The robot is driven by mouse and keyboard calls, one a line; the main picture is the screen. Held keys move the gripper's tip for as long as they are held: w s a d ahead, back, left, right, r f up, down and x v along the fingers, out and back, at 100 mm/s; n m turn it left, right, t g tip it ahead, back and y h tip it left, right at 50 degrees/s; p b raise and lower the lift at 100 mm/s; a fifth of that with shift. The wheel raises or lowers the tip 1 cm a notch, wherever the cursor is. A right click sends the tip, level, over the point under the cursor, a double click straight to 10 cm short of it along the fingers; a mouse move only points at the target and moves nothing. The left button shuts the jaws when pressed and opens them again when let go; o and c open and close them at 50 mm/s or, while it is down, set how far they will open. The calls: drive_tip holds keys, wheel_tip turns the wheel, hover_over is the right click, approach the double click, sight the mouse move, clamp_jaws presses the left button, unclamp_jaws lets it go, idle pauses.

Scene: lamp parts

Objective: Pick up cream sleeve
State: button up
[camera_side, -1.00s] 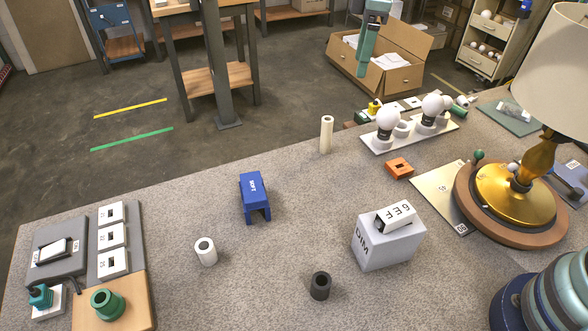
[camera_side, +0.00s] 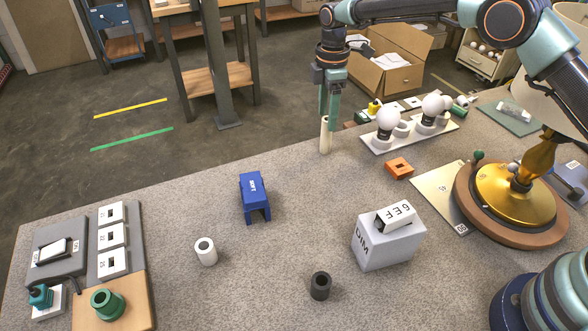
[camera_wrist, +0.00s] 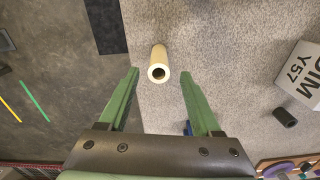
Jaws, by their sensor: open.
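The cream sleeve (camera_side: 325,143) stands upright near the far edge of the table. In the wrist view the cream sleeve (camera_wrist: 158,60) shows its round open top facing the camera, roughly centred between the fingertips and slightly ahead of them. My gripper (camera_side: 328,117) points down right at the sleeve's top, with its green fingers hiding part of the upper end. In the wrist view my gripper (camera_wrist: 160,74) is open with nothing held. A gap shows on both sides of the sleeve there. I cannot tell exactly how far the tips reach down beside it.
A blue bracket (camera_side: 254,195), a white sleeve (camera_side: 206,258) and a black sleeve (camera_side: 320,288) stand nearer on the table. A bulb rack (camera_side: 385,146) and an orange block (camera_side: 398,168) are to the right. The table's far edge is close behind the cream sleeve.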

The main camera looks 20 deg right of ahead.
sight(327, 131)
drive_tip(key=shift+d+f, duration=0.15)
drive_tip(key=shift+f, duration=2.65)
clamp_jaws()
